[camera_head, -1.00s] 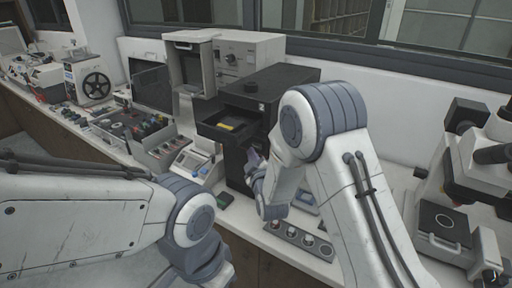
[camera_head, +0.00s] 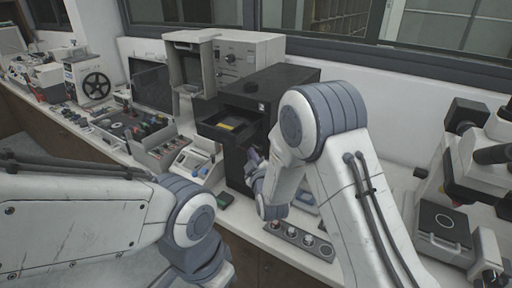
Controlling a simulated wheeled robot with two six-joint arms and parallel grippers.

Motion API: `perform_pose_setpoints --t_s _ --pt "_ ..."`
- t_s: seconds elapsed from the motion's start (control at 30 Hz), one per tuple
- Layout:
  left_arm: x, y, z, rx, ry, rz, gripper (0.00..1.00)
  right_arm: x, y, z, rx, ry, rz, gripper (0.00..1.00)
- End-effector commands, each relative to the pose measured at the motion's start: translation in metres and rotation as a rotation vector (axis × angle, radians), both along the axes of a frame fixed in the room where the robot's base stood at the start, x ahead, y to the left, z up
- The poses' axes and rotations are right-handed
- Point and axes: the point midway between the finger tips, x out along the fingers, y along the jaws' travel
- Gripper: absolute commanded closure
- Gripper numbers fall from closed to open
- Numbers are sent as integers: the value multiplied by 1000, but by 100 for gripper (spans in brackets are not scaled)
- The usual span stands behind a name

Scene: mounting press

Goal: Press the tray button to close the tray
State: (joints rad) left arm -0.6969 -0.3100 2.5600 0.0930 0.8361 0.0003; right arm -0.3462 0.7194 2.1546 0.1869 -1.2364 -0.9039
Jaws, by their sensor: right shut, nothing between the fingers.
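The black press (camera_head: 285,90) stands on the bench near the middle of the head view. Its tray (camera_head: 222,131) sticks out to the left at the upper part, with a yellow piece (camera_head: 227,125) showing in it. My right gripper (camera_head: 254,158) is at the front face of the press, below the tray; it looks shut, and nothing shows in it. The tray button cannot be made out; the gripper and arm cover part of the press front. My left arm comes in from the left, and its gripper is out of view.
A grey box with coloured knobs (camera_head: 165,152) and a small device with a screen (camera_head: 191,163) stand left of the press. A panel with round sockets (camera_head: 293,236) lies at the front edge. A microscope (camera_head: 470,190) stands at the right.

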Motion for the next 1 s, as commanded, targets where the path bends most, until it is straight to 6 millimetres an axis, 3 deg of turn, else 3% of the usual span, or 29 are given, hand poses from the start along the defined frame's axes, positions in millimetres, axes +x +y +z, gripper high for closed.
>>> perform_pose_setpoints --t_s 1.0 --pt "0 0 -5 0 0 0 100 7 -5 0 0 0 0 100"
